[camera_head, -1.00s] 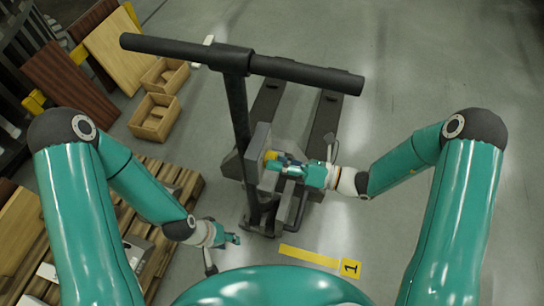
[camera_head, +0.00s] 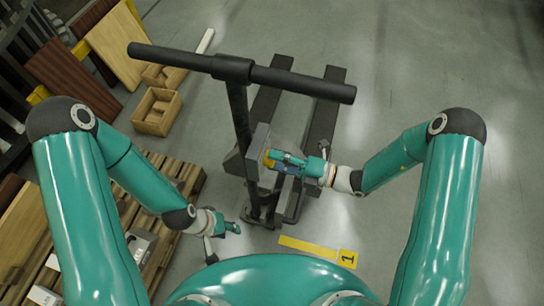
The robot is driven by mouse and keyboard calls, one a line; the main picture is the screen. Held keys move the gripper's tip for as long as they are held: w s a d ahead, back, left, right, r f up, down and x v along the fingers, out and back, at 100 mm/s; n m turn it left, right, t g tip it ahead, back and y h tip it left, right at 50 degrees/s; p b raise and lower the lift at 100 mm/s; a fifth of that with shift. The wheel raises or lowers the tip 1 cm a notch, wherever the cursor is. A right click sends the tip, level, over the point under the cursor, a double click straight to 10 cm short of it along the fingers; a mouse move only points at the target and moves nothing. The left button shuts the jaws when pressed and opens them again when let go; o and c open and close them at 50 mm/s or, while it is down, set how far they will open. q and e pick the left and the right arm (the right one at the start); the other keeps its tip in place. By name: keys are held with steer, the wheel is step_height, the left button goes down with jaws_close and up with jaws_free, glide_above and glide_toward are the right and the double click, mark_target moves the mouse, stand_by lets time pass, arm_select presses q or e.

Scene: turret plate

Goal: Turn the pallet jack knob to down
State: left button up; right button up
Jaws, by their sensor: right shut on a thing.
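The pallet jack (camera_head: 241,118) stands in front of me, with its black T-handle raised and its two dark forks pointing away. The knob's pointer and any markings are too small to read. My left gripper (camera_head: 236,228) hangs low, left of the jack's base, apart from it. Its finger opening is too small to judge.
A wooden pallet (camera_head: 188,185) with boxes lies at the left. A wooden crate (camera_head: 157,112) and leaning boards (camera_head: 112,42) are at the upper left. A yellow floor strip (camera_head: 309,250) and a "1" marker (camera_head: 347,259) lie in front. The floor at the right is clear.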

steer(key=shift+f+m, duration=0.25)
steer(key=shift+m, duration=0.25)
steer(key=o, duration=1.1)
steer(key=shift+d, duration=0.15)
steer(key=shift+o, duration=0.2)
steer(key=shift+r, duration=0.1)
steer(key=v, duration=1.2)
steer(key=shift+r, duration=0.1)
